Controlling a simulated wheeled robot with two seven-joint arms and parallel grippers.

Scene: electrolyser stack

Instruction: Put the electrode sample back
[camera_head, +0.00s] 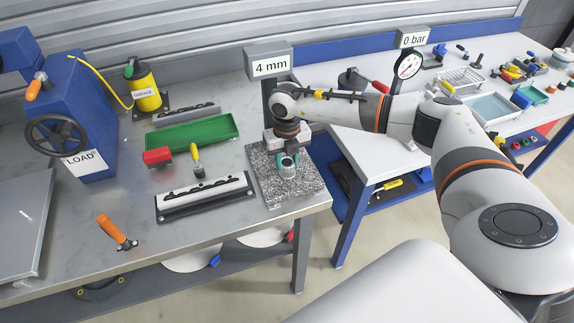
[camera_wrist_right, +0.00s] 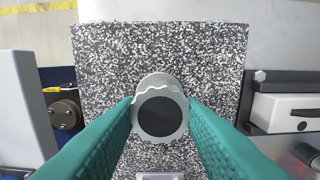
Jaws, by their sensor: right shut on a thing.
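The electrode sample, a short light-grey cylinder with a dark round top, shows in the wrist view (camera_wrist_right: 160,113) and in the head view (camera_head: 288,170). My right gripper (camera_head: 288,160) reaches down over the speckled stone plate (camera_head: 263,162). In the wrist view its teal fingers (camera_wrist_right: 161,108) close on the sample from both sides. The sample is upright over the plate; I cannot tell whether it touches the stone. The gauge stand with the "4 mm" display (camera_head: 270,66) stands behind the plate, partly hidden by my arm. My left gripper is not in view.
Left of the plate are a white-and-black slotted rack (camera_head: 205,197), a green tray (camera_head: 193,133), a red block (camera_head: 157,156) and a yellow-handled tool (camera_head: 197,160). A blue press (camera_head: 80,110) stands at far left. An orange-handled tool (camera_head: 114,231) lies near the front edge.

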